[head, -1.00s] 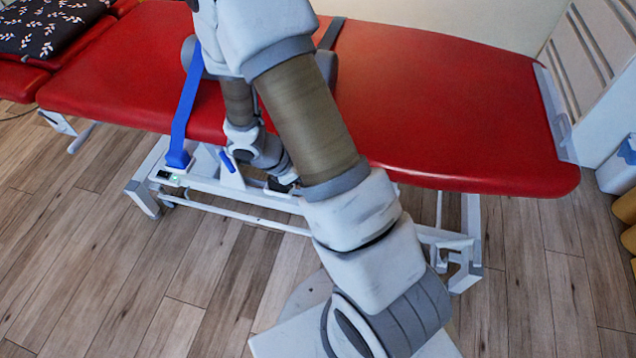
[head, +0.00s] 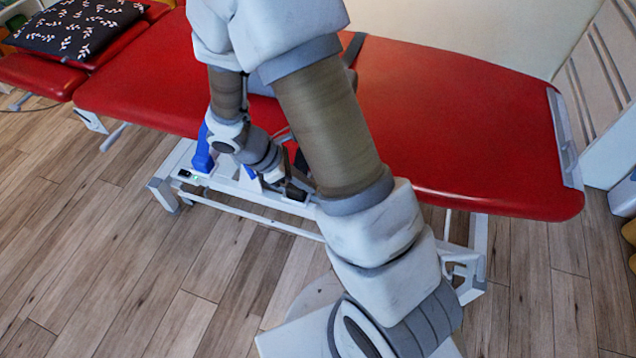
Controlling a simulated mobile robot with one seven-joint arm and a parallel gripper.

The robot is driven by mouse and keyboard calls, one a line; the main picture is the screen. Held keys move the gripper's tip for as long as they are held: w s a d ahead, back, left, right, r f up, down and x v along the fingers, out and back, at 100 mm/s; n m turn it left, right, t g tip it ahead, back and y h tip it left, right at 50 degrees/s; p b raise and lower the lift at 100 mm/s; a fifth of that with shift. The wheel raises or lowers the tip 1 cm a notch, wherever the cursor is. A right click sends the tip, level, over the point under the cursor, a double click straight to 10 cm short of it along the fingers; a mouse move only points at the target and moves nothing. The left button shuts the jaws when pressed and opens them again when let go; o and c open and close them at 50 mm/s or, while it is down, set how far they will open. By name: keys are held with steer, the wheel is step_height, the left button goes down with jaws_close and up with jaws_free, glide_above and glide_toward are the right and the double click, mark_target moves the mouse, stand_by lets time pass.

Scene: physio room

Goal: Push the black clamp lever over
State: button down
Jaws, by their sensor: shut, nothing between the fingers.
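My gripper (head: 292,189) is low beside the near side of the red treatment table (head: 455,120), close to the white base frame. It is small in view and partly covered by my own arm; its fingers look shut with nothing in them. A dark upright shape (head: 301,163) shows just above the fingertips, against my arm; it may be the black clamp lever. I cannot tell its tilt or whether the gripper touches it. A blue piece (head: 203,152) stands on the frame left of the gripper, and a smaller blue handle (head: 250,172) sits between them.
The white frame rail (head: 255,222) runs low under the table. A black patterned cushion (head: 80,27) lies at the far left end. White wall bars (head: 600,80) stand at the right. The wooden floor (head: 130,270) in front is clear.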

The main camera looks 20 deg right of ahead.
steer(key=shift+s+v, duration=0.25)
steer(key=shift+v, duration=0.95)
steer(key=s+r+m+t+y+p, duration=0.2)
steer(key=s+r+m+p, duration=0.1)
steer(key=r, duration=1)
steer(key=s+r+m+t+y+p, duration=0.2)
steer(key=s+r+m+p, duration=0.2)
steer(key=r, duration=0.9)
steer(key=s+r+m+t+y+p, duration=0.2)
steer(key=r+m+p, duration=0.5)
steer(key=r, duration=0.6)
steer(key=shift+s+a+r+m+t+y, duration=0.3)
steer(key=shift+s+a+r+m+t, duration=0.1)
steer(key=shift+s+m+t, duration=0.3)
